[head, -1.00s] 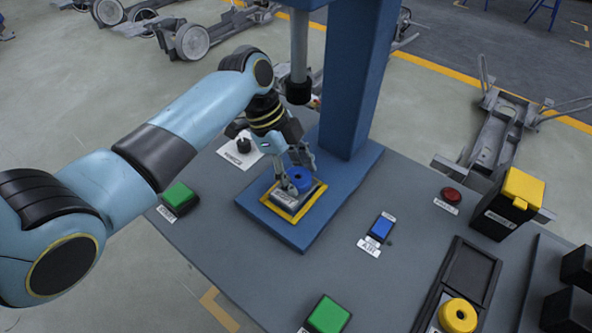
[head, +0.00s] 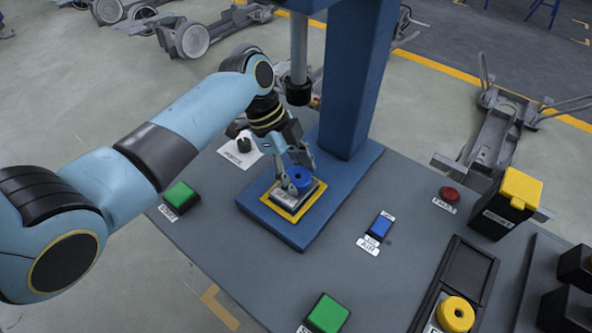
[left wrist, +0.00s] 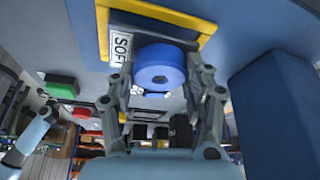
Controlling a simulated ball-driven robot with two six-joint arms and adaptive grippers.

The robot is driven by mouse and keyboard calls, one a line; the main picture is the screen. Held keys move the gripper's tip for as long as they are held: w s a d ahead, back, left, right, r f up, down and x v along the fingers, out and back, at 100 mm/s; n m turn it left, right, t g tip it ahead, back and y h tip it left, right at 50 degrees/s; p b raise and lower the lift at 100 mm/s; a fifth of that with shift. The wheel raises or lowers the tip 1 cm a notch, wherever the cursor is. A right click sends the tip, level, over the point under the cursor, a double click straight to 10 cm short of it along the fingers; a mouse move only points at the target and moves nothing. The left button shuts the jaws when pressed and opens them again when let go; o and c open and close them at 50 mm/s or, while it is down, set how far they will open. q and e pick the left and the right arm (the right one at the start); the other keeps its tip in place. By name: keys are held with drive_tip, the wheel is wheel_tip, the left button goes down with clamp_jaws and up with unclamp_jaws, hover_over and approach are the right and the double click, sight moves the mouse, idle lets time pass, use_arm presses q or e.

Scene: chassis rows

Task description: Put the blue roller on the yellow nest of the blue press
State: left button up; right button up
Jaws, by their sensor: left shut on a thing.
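The blue roller (head: 299,177) is a short cylinder with a small centre hole. It is at the yellow-edged nest (head: 291,217) on the base plate of the blue press (head: 317,216). My left gripper (head: 298,176) reaches down to it from above and is shut on it. In the left wrist view the roller (left wrist: 161,68) sits between the two fingers (left wrist: 163,95), over the nest's yellow frame (left wrist: 207,40) and a label reading "SOFT". I cannot tell whether the roller rests fully on the nest.
The press ram (head: 299,90) hangs above, close beside my left wrist, and the blue column (head: 352,80) stands just right. Green buttons (head: 179,196), a blue switch (head: 381,226), a red button (head: 450,194) and a yellow roller (head: 456,314) are on the grey table.

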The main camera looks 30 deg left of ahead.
use_arm(q)
drive_tip(key=shift+f, duration=0.15)
drive_tip(key=shift+f+b, duration=0.5)
drive_tip(key=shift+f, duration=0.1)
drive_tip(key=o, duration=1.4)
drive_tip(key=v, duration=1.2)
